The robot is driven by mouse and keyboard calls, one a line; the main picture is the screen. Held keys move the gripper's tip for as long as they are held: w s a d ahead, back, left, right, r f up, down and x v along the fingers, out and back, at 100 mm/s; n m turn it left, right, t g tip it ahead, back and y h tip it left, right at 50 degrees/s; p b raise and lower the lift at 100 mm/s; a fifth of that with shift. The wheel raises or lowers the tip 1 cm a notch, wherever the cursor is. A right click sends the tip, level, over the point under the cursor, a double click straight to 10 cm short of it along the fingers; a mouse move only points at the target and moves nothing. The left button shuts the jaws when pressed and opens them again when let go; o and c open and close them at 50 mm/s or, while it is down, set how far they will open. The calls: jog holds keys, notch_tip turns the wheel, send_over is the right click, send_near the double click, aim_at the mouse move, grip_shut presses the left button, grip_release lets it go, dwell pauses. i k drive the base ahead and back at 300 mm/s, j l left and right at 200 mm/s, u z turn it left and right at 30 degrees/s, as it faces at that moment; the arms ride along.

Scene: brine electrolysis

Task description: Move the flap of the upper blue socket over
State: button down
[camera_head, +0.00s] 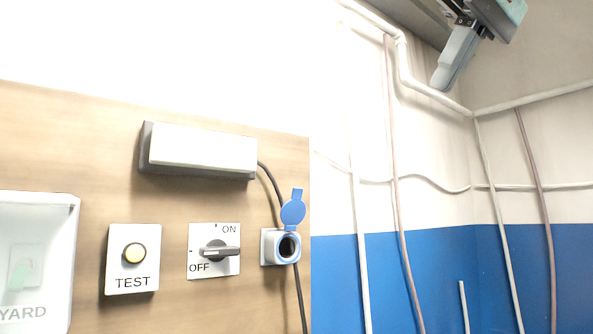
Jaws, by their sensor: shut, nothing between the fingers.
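The blue socket (287,246) is mounted at the right edge of the wooden panel, with a pale housing, a blue ring and a dark opening facing out. Its round blue flap (293,212) stands raised above the opening, with a narrow tab pointing up. The opening is uncovered. Only one blue socket shows in this view. My gripper (442,84) is at the top right, high above and to the right of the socket and well apart from it. Its fingers are together and hold nothing.
Left of the socket are an ON/OFF rotary switch (214,250), a TEST button plate (132,258) and a white box (35,260). A pale lamp-like bar (203,149) sits above, its black cable (272,190) running down behind the socket. Pipes (400,200) line the wall at right.

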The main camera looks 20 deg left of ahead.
aim_at(292, 212)
jog(key=i+j, duration=0.2)
jog(key=j, duration=0.2)
jog(key=i+j, duration=0.2)
jog(key=j, duration=0.15)
jog(key=i+j, duration=0.2)
jog(key=j, duration=0.2)
